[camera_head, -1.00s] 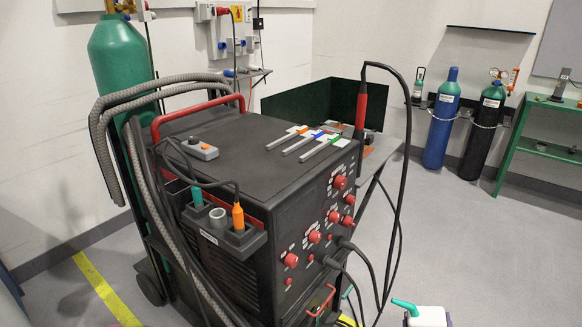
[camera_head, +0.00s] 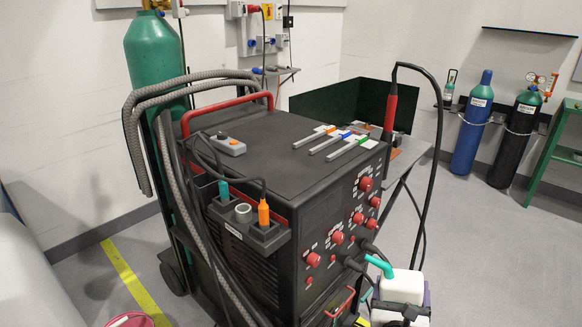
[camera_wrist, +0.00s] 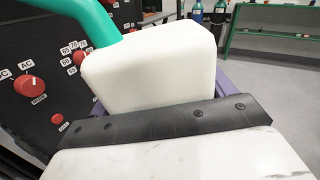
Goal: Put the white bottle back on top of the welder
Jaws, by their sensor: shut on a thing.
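The white bottle (camera_head: 402,287) with a teal spout (camera_head: 378,265) is at the lower right in the head view, in front of the welder's knob panel. My gripper (camera_head: 401,310) is shut on it, low at the frame's bottom edge. In the wrist view the bottle (camera_wrist: 155,68) fills the middle, upright or nearly so, its lower part hidden behind my gripper's dark pad. The black welder (camera_head: 290,165) stands in the middle of the head view. The bottle is below the level of its top.
On the welder's top lie a grey control box (camera_head: 228,146) and several thin rods (camera_head: 338,141). A torch (camera_head: 391,104) with a looping black cable (camera_head: 437,165) stands at the right. A green gas cylinder (camera_head: 155,60) stands behind left. The top's front area is bare.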

